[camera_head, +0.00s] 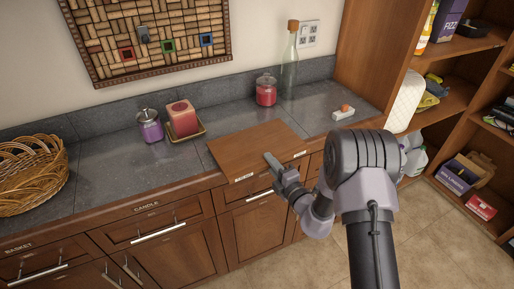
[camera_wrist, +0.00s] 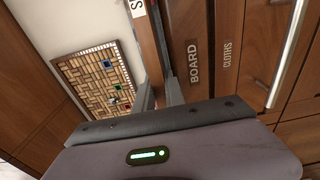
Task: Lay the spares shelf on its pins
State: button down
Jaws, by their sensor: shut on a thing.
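The spares shelf (camera_head: 250,143) is a flat brown wooden board lying on the grey tiled counter, near its front edge. A small white label shows on its front edge. My gripper (camera_head: 270,160) is shut on the board's front edge. In the wrist view the board (camera_wrist: 148,45) shows nearly edge-on between the two fingers (camera_wrist: 159,94), with part of a white label starting with "S". The open wooden shelving unit (camera_head: 465,47) stands at the right. I cannot make out any pins in it.
A purple jar (camera_head: 150,126), a red candle (camera_head: 183,117) on a dish and a wicker basket (camera_head: 30,175) stand left on the counter. A red jar (camera_head: 266,90), a glass bottle (camera_head: 289,68) and a small white item (camera_head: 343,113) are behind and right. Floor (camera_head: 430,240) is clear.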

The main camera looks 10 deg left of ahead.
jog(key=shift+r+p, duration=0.5)
jog(key=shift+r, duration=0.25)
jog(key=shift+s+d+f, duration=0.1)
jog(key=shift+s+d, duration=0.25)
jog(key=shift+s, duration=0.05)
jog(key=b+v, duration=0.2)
jog(key=v, duration=0.9)
